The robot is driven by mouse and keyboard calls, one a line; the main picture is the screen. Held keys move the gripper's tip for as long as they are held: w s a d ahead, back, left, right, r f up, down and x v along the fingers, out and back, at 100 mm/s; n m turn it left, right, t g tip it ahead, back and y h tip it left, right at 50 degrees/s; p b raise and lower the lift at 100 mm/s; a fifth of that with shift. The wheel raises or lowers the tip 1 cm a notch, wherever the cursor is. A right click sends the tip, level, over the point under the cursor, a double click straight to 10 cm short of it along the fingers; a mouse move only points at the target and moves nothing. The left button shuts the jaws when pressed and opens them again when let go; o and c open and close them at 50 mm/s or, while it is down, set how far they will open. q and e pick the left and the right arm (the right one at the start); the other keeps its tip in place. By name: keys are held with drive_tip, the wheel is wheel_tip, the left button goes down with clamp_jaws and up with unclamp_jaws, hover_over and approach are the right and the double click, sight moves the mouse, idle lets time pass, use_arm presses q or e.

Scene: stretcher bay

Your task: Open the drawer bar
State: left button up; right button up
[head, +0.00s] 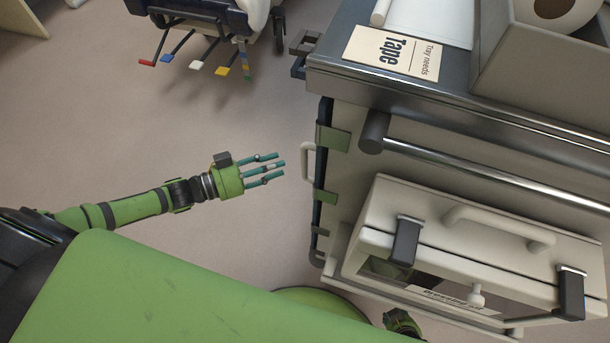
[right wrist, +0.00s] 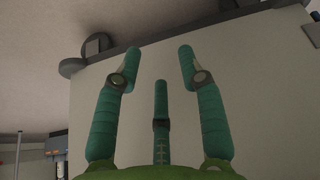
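A steel-topped cart (head: 450,105) stands at the right of the head view. A dark upright bar (head: 322,150) runs down its left edge, with greenish metal brackets (head: 333,138) on it and a pale loop handle (head: 307,162) beside it. I cannot tell whether the bar is latched. My left gripper (head: 283,168) is open and empty over the floor, left of the bar and apart from it. My right gripper (right wrist: 160,65) is open and empty in the right wrist view, its fingers spread before a pale flat panel (right wrist: 215,75). The drawers are not clearly seen.
A round steel rail (head: 490,178) and a pale latched case (head: 480,235) stick out from the cart. A tape sign (head: 395,52) and a bin (head: 540,60) are on top. A stretcher base with coloured pedals (head: 200,65) stands at the back. Floor between is clear.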

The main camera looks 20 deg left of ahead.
sight(303, 165)
use_arm(q)
drive_tip(key=s+d+r+h, duration=0.1)
drive_tip(key=r+m+g+h, duration=0.1)
drive_tip(key=s+d+r, duration=0.1)
drive_tip(key=shift+s+d+r+m+g+h+b, duration=0.3)
drive_tip(key=shift+h+b, duration=0.1)
drive_tip(key=x, duration=0.5)
drive_tip(key=shift+r, duration=0.1)
drive_tip(key=shift+w+d, duration=0.4)
drive_tip(key=shift+d, duration=0.2)
use_arm(e)
drive_tip(key=shift+w+f, duration=0.2)
drive_tip(key=shift+w, duration=0.3)
drive_tip(key=shift+w+f, duration=0.15)
drive_tip(key=shift+w, duration=0.3)
use_arm(q)
clamp_jaws()
use_arm(e)
drive_tip(key=shift+s, duration=0.1)
